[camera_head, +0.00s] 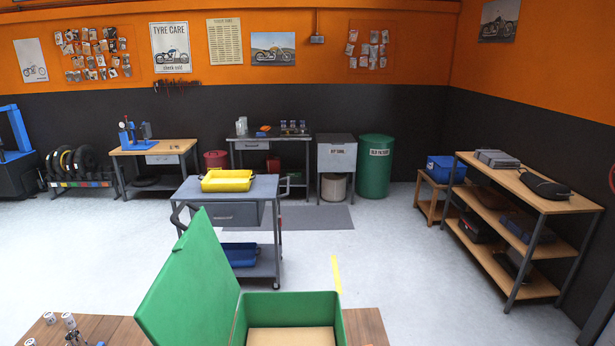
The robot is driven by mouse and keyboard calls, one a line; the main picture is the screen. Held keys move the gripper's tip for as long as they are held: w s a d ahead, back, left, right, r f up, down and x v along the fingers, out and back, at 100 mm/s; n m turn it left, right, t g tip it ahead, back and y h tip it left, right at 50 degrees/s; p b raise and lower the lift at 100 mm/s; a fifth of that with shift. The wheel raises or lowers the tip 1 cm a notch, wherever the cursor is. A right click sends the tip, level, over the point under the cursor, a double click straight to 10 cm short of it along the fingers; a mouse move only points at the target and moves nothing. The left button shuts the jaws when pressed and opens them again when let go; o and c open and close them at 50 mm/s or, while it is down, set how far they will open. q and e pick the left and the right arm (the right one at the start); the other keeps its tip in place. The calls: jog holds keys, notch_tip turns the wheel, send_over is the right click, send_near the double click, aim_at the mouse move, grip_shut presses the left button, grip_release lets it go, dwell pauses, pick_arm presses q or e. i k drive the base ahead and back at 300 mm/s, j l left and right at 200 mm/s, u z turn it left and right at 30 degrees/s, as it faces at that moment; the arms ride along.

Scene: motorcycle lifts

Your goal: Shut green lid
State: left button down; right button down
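The green lid (190,283) stands open at the bottom centre-left, tilted up and leaning to the left. It adjoins the left side of a green box (339,318), whose top is open. The inside of the box shows a light tan surface. The box stands on a brown wooden table (365,326), and its lower part is cut off by the frame's bottom edge. Neither of my grippers shows in this view.
Small white-topped items (68,320) stand on the table left of the lid. Beyond is a grey cart (228,213) carrying a yellow tray (227,181). A wooden shelf unit (545,203) stands at the right. The floor between the cart and shelves is clear.

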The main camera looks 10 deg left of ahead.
aim_at(193, 301)
jog(key=i+j+z, duration=0.4)
jog(key=j, duration=0.15)
jog(key=i+j+z, duration=0.2)
jog(key=j+z, duration=0.2)
jog(key=j, duration=0.25)
jog(key=i+j+z, duration=0.15)
jog(key=j+z, duration=0.25)
jog(key=j, duration=0.3)
jog(key=j+z, duration=0.45)
jog(key=j, duration=0.3)
jog(key=j+z, duration=0.4)
jog(key=j, duration=0.35)
jog(key=k+j+z, duration=0.2)
jog(key=j+z, duration=0.2)
jog(key=j, duration=0.35)
jog(key=k+j+z, duration=0.25)
jog(key=j+z, duration=0.15)
jog(key=j, duration=0.25)
jog(key=k+j+z, duration=0.4)
jog(key=j, duration=0.2)
jog(key=i+j, duration=0.05)
